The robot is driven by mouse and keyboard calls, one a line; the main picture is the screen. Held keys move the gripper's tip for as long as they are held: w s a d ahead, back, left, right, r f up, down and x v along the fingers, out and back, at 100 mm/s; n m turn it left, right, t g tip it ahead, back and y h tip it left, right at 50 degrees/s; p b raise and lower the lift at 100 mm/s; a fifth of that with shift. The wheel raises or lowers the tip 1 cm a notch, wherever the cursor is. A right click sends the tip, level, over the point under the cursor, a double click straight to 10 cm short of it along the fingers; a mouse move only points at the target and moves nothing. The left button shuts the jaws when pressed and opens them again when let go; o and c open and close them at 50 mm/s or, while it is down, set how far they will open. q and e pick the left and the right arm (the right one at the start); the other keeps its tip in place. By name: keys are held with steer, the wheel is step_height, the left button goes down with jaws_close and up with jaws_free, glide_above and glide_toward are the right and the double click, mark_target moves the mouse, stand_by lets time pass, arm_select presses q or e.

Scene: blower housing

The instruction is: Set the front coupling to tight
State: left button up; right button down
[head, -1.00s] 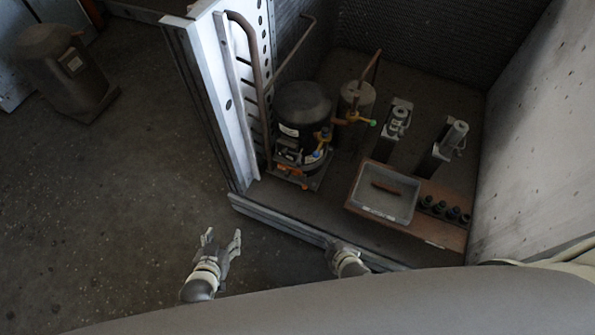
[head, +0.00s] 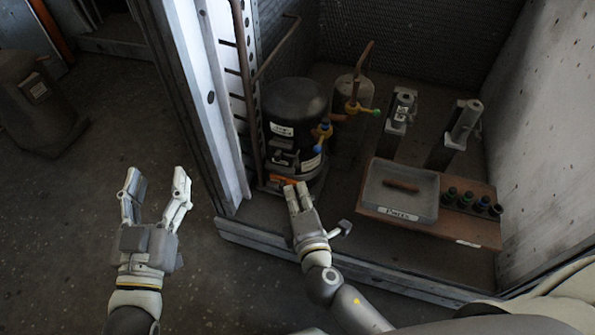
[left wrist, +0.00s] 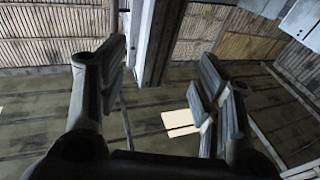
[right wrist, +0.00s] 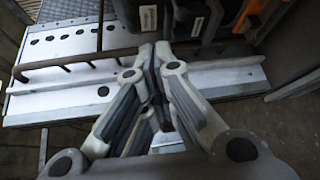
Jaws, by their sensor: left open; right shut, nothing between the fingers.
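A black cylindrical compressor (head: 294,105) stands inside the housing, left of centre in the head view. A yellow fitting with blue parts (head: 322,133) is on its right side. Behind it, a yellow fitting with a green tip (head: 358,108) is on a smaller grey cylinder (head: 352,92). No label tells which is the front coupling; the blue one is nearer. My right gripper (head: 297,193) is shut and empty, in front of the compressor's base; its closed fingers show in the right wrist view (right wrist: 155,58). My left gripper (head: 156,185) is open and empty, outside the housing.
A grey tray (head: 402,215) holding a brown rod (head: 401,186) sits on a brown board beside several dark sockets. Two grey upright devices (head: 401,120) (head: 462,130) stand behind. A white frame post (head: 190,95) and low sill (head: 290,247) edge the housing.

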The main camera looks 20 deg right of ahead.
mark_target(320, 143)
arm_select(q)
steer(key=shift+s+a+r+t+b, duration=0.25)
steer(key=shift+s+r, duration=0.1)
steer(key=shift+r, duration=0.3)
steer(key=shift+s+a+r+t+b, duration=0.15)
steer(key=shift+s+r+t, duration=0.15)
steer(key=shift+r, duration=0.3)
arm_select(e)
steer(key=shift+a+r+t, duration=0.2)
steer(key=shift+r+t, duration=0.2)
steer(key=shift+r, duration=0.65)
steer(key=w+b, duration=0.1)
steer(key=w, duration=0.9)
arm_select(q)
steer(key=shift+s+d+r+t+h, duration=0.1)
steer(key=shift+s+r+t+h, duration=0.15)
steer(key=shift+r, duration=0.3)
steer(key=shift+s+r+t+h, duration=0.15)
steer(key=shift+r+t, duration=0.25)
steer(key=shift+r, duration=0.2)
steer(key=shift+s+d+r+t+h, duration=0.1)
steer(key=shift+s+r+t+h, duration=0.15)
steer(key=shift+r, duration=0.3)
arm_select(e)
steer(key=shift+s+d, duration=0.3)
steer(key=shift+d, duration=0.4)
steer(key=shift+s+d, duration=0.25)
steer(key=shift+d, duration=0.5)
steer(key=shift+s+d, duration=0.3)
steer(key=shift+d, duration=0.4)
